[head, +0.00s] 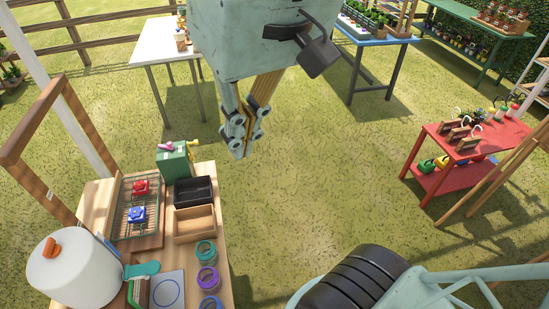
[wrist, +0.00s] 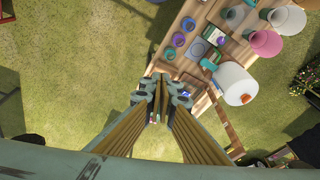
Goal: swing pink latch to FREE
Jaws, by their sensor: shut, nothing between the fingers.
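A green box (head: 174,166) stands at the back of the wooden bench on the left in the head view. A small pink part (head: 165,147), which looks like the latch, is on its upper left, and a yellow part (head: 193,144) is on its right. Any FREE marking is too small to read. My gripper (head: 239,150) points down in the air, apart from the box and to its right in the picture. Its fingers are shut and empty. In the wrist view my gripper (wrist: 162,82) covers part of the bench, and I cannot make out the pink latch there.
The bench (head: 226,270) also holds a wire rack (head: 122,222) with red and blue blocks, a black tray (head: 194,193), a wooden tray (head: 195,223), coloured rings and a white drum (head: 75,270). A wooden frame (head: 30,120) rises at its left. Grass right of the bench is clear.

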